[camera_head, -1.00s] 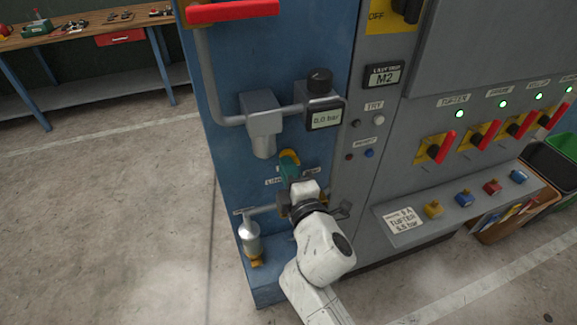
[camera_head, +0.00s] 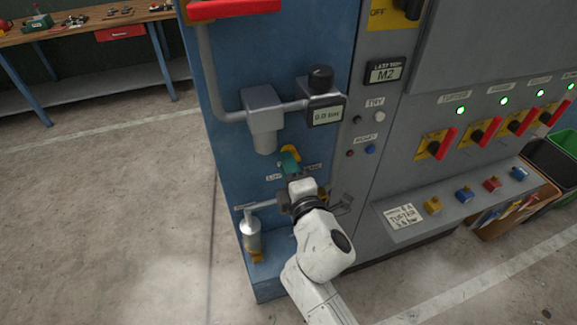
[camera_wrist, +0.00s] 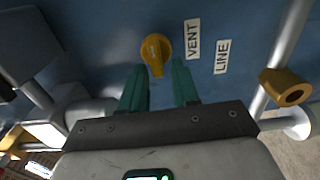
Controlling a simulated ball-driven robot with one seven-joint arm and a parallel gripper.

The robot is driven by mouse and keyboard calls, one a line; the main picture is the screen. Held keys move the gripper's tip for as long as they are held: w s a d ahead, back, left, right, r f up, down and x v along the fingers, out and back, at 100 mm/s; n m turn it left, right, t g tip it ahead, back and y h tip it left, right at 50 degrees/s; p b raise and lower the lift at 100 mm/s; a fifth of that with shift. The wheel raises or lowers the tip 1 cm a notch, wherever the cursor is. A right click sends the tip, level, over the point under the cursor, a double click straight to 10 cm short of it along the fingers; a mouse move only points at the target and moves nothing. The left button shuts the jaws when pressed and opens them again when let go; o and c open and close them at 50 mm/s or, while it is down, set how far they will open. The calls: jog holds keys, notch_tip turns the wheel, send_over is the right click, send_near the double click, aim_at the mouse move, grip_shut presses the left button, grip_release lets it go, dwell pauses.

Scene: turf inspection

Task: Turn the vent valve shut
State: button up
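The vent valve is a yellow knob (camera_wrist: 156,48) on the blue panel, beside the labels VENT (camera_wrist: 193,39) and LINE (camera_wrist: 222,57). In the wrist view its narrow handle points down toward the gap between my fingertips. My gripper (camera_wrist: 158,69) has two green fingers set apart, with nothing held. The fingertips are close to the knob's lower end; I cannot tell whether either touches it. In the head view the yellow knob (camera_head: 291,152) shows just above the green fingers of my gripper (camera_head: 290,165). My wrist hides part of the panel below.
A grey pipe with a filter housing (camera_head: 265,110) and a gauge reading 0.0 bar (camera_head: 326,114) is above. A silver cylinder (camera_head: 251,232) hangs at lower left. Red-handled switches (camera_head: 442,143) are to the right. Open floor lies left of the cabinet.

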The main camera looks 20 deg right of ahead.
jog(key=shift+o, duration=0.5)
jog(key=shift+d, duration=0.1)
jog(key=s+b, duration=0.1)
jog(key=s, duration=0.9)
jog(key=shift+s+b, duration=0.3)
jog(key=shift+s, duration=0.1)
jog(key=s+d+f+m+g+h, duration=0.4)
jog(key=s+d+f+m+g, duration=0.5)
jog(key=d+f+m, duration=0.35)
jog(key=s+f+m+g+y, duration=0.2)
jog(key=s+f+m+g, duration=0.1)
jog(key=s, duration=0.5)
jog(key=s+f+m+g+y, duration=0.1)
jog(key=s+f+m+g, duration=0.2)
jog(key=s+f+g, duration=0.2)
jog(key=s, duration=0.3)
jog(key=shift+s+a+y, duration=0.15)
jog(key=shift+s+y, duration=0.15)
jog(key=shift+y, duration=0.1)
